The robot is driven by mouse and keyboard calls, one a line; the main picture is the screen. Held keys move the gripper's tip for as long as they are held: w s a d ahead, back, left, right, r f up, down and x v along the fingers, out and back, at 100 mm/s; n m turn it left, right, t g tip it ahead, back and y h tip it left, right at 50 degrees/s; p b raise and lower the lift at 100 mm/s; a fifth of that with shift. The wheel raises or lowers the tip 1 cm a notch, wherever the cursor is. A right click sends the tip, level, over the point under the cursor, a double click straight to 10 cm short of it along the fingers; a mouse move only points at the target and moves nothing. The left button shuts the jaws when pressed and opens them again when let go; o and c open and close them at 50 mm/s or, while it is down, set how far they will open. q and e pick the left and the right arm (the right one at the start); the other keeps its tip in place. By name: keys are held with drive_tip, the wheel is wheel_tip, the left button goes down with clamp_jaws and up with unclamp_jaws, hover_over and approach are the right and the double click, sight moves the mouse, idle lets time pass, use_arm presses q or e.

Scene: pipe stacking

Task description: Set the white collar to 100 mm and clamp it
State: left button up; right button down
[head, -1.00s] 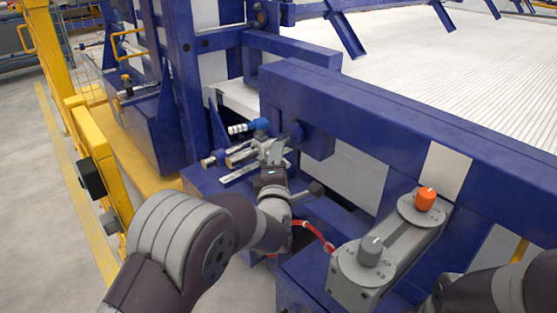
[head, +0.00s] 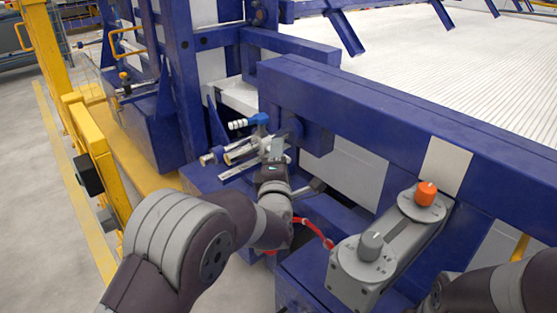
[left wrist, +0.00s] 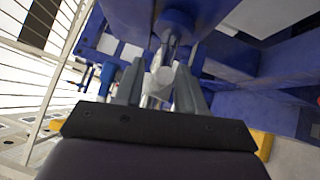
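In the left wrist view, a white piece (left wrist: 159,84), probably the white collar, shows between the fingers of my left gripper (left wrist: 158,78), in line with a grey shaft (left wrist: 169,50). The fingers stand apart on either side of it; I cannot tell whether they touch it. In the head view my left gripper (head: 276,150) is at the fittings beside the blue frame and hides most of the collar. No scale reading is legible. My right arm shows at the lower right, its gripper out of view.
A blue fitting with a white-banded end (head: 240,125) and metal rods (head: 238,154) lie just left of the gripper. A long blue beam (head: 400,120) runs to the right. A grey box with an orange knob (head: 426,193) stands at right. Yellow railing (head: 95,140) is at left.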

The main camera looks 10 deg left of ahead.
use_arm(q)
drive_tip(key=s+d+f+p, duration=0.1)
drive_tip(key=s+p, duration=0.1)
drive_tip(key=s, duration=1)
drive_tip(key=shift+s+d+f+p, duration=0.15)
drive_tip(key=shift+d+f+p, duration=0.2)
